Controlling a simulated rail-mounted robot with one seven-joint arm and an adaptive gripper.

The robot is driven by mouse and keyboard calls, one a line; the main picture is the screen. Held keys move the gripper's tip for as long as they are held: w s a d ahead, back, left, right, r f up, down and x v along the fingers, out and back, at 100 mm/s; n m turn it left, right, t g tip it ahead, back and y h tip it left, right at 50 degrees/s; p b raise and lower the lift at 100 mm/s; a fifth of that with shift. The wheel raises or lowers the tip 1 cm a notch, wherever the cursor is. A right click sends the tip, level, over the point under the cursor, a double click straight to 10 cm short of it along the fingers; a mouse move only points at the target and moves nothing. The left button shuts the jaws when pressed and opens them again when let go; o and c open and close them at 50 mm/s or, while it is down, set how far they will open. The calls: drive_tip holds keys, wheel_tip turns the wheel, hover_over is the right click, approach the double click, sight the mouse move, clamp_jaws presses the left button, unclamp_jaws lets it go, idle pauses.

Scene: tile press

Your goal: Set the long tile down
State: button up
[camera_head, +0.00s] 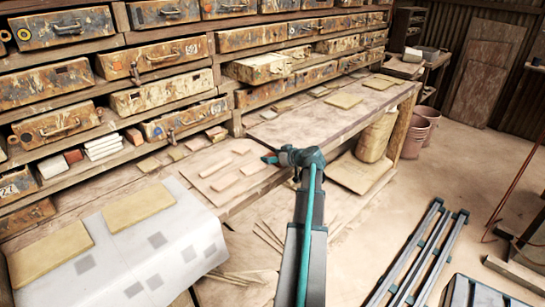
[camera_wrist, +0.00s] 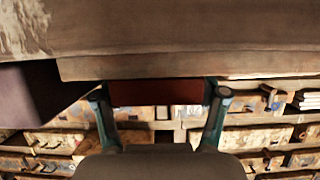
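A long, dark red tile (camera_wrist: 155,93) spans the gap between the two fingers of my gripper (camera_wrist: 160,98) in the wrist view. The fingers are closed on its ends. Its upper edge in that view lies against the edge of a brown wooden surface (camera_wrist: 180,66); I cannot tell whether they touch. In the head view my gripper (camera_head: 270,158) is low at the edge of the wooden workbench (camera_head: 310,122), beside a board (camera_head: 205,180) with several pale tiles.
Shelves of paint-stained drawers (camera_head: 150,58) line the back. A white cloth (camera_head: 185,255) with tan slabs (camera_head: 138,207) covers the bench at left. Stacked white and red tiles (camera_head: 103,147) sit on a shelf. The bench right of my gripper is mostly clear.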

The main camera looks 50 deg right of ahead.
drive_tip(key=shift+r, duration=0.1)
drive_tip(key=shift+s+r+p, duration=0.1)
drive_tip(key=shift+r+p, duration=0.05)
drive_tip(key=shift+p, duration=0.15)
drive_tip(key=b+v, duration=0.2)
drive_tip(key=v, duration=0.9)
drive_tip(key=shift+s, duration=0.4)
drive_tip(key=shift+a, duration=0.1)
